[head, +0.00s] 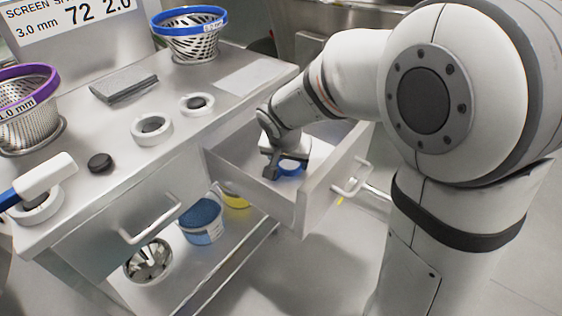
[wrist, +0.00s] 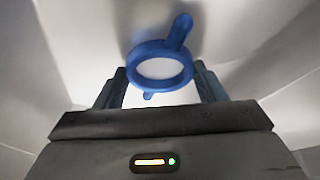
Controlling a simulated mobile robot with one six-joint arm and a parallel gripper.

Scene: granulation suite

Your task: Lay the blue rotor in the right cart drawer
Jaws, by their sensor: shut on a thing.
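The blue rotor (wrist: 160,66) is a ring with short arms, seen between the two fingers of my gripper (wrist: 160,85) in the wrist view. My gripper is shut on it. In the head view my gripper (head: 287,158) reaches down inside the open right cart drawer (head: 303,206), and part of the blue rotor (head: 291,168) shows under the fingers. Pale drawer walls surround it in the wrist view. I cannot tell whether the rotor touches the drawer floor. The rotor's far side is partly hidden by my gripper in the head view.
The left drawer (head: 152,220) is shut. On the cart top are a blue-rimmed basket (head: 190,38), a purple-rimmed basket (head: 28,108), white rings (head: 152,129) and a white-headed tool (head: 45,178). A blue tub (head: 201,221) and a metal rotor (head: 148,262) sit on the lower shelf.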

